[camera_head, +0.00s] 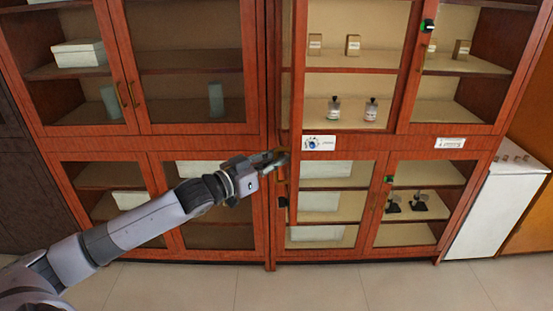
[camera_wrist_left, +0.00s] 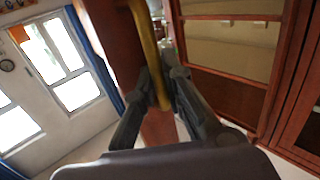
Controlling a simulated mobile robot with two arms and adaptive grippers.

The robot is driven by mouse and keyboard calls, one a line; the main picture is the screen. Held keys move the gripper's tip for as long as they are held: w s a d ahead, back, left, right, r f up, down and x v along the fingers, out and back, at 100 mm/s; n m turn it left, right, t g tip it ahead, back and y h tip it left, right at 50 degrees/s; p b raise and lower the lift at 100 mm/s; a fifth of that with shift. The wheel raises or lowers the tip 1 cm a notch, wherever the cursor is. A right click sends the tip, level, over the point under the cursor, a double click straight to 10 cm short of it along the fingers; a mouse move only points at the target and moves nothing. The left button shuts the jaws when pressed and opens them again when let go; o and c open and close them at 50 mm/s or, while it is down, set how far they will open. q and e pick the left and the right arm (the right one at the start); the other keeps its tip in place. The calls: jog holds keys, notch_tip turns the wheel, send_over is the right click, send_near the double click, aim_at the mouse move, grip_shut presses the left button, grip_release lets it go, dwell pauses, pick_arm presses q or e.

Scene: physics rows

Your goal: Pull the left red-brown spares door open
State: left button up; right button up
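The red-brown door (camera_wrist_left: 158,128) shows as a narrow panel in the left wrist view, with a vertical brass handle (camera_wrist_left: 147,45) on it. It appears swung outward from the cabinet, seen nearly edge-on in the head view (camera_head: 282,187). My left gripper (camera_head: 281,156) is at this door, left of the small white label. In the left wrist view its two fingers (camera_wrist_left: 163,85) lie on either side of the handle's lower part and appear shut on it. The forearm and gripper hide part of the cabinet behind. My right gripper is not in view.
Glazed doors (camera_head: 190,90) of the neighbouring cabinet stand shut at left. Bottles (camera_head: 371,109) and small boxes (camera_head: 353,45) stand on shelves behind. A white cabinet (camera_head: 492,215) stands at right. The tiled floor (camera_head: 320,287) in front is clear. Windows (camera_wrist_left: 62,55) show beyond the door.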

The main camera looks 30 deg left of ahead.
pick_arm(q)
jog(key=shift+o, duration=0.8)
jog(key=shift+s, duration=0.15)
jog(key=v, duration=1.2)
dwell(0.4)
